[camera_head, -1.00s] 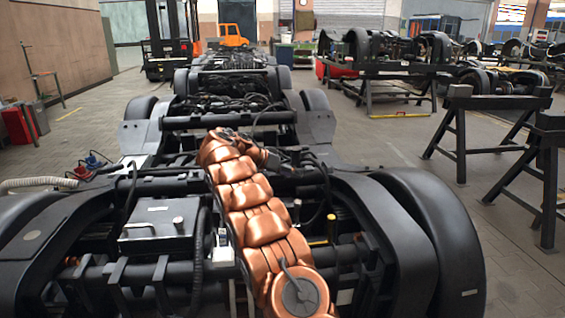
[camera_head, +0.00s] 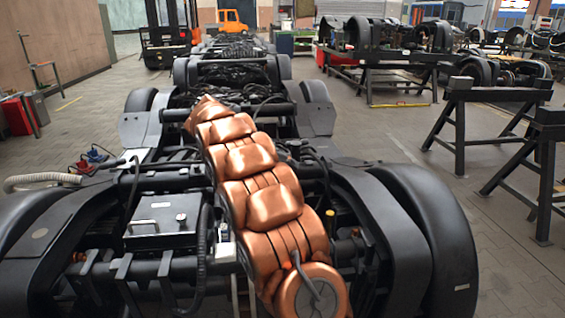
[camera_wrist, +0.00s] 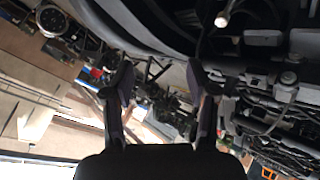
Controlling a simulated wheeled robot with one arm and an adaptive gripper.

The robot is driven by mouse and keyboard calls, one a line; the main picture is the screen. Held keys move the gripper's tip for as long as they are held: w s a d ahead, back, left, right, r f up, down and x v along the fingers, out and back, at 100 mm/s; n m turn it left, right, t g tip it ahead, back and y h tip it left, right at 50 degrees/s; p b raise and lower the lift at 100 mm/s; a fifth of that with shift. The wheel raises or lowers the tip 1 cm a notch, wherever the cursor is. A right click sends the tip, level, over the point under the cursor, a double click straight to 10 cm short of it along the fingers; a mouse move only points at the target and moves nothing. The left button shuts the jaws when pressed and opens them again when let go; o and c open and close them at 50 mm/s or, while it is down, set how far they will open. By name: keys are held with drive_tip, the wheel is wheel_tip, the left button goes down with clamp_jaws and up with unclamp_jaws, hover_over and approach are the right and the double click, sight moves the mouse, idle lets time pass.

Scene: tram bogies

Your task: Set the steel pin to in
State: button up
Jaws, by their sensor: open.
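In the wrist view my gripper (camera_wrist: 158,78) is open, its two dark fingers apart with nothing held between them. A rod with a pale, bright round end (camera_wrist: 222,19) shows at the top of that view, right of and apart from the fingers. I cannot tell if it is the steel pin. In the head view my copper-coloured arm reaches over the near bogie (camera_head: 395,225), and the gripper cannot be made out there. A small metal peg (camera_head: 181,217) stands on the grey box (camera_head: 160,221) left of the arm. A yellow-topped peg (camera_head: 330,213) is on its right.
Black curved fenders (camera_head: 440,225) flank the near bogie. A pale corrugated hose (camera_head: 42,181) and red and blue connectors (camera_head: 92,158) lie at left. Dark trestles (camera_head: 460,125) stand at right with open floor between. More bogies and an orange forklift (camera_head: 163,40) are behind.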

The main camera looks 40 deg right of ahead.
drive_tip(key=shift+s+a+r+n+y+p, duration=0.15)
drive_tip(key=shift+s+a+r+n+p, duration=0.1)
drive_tip(key=shift+s+a+r, duration=0.25)
drive_tip(key=shift+s+a+r+n+y+p, duration=0.15)
drive_tip(key=shift+s+a+r+n+p, duration=0.15)
drive_tip(key=shift+s+a, duration=0.35)
drive_tip(key=shift+w, duration=0.1)
drive_tip(key=shift+c, duration=0.2)
